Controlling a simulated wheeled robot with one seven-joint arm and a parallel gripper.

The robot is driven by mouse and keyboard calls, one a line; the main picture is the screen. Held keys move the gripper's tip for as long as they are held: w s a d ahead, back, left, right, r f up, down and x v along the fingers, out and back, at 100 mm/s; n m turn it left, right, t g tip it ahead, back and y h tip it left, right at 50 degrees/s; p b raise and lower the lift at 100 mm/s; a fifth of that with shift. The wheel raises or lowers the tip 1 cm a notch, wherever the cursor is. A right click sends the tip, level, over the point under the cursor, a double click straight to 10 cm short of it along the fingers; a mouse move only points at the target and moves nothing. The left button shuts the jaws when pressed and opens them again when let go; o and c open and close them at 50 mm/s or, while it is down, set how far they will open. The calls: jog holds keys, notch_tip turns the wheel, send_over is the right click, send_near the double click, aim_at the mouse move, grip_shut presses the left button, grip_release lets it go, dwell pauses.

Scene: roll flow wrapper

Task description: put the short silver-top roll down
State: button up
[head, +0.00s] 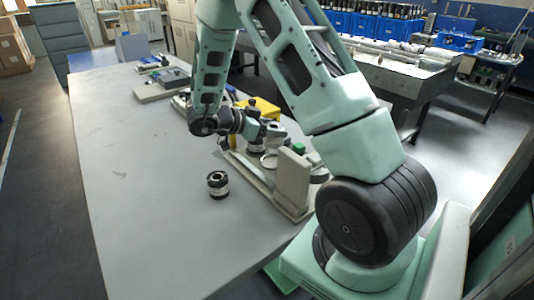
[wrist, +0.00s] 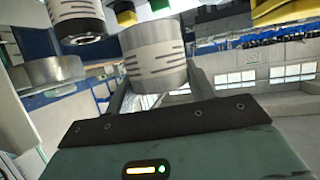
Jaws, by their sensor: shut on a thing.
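The short silver-top roll (wrist: 155,62) shows in the wrist view between the two fingers of my gripper (wrist: 158,90). It has a plain silver band and a pale band with dark dashes. My gripper is shut on it. In the head view my gripper (head: 252,136) is over the right side of the table, by the wrapper fixture. The held roll is small and partly hidden there. I cannot tell whether its base touches anything.
Another short roll, black and white (head: 218,184), stands on the grey table (head: 135,190) left of the fixture. An upright beige block (head: 292,181) stands at the fixture's near end. The table's left and front parts are clear.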

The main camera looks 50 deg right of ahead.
aim_at(272, 146)
notch_tip(272, 146, down, 6)
jog(key=shift+f, duration=0.45)
jog(key=shift+c, duration=0.6)
jog(key=o, duration=0.9)
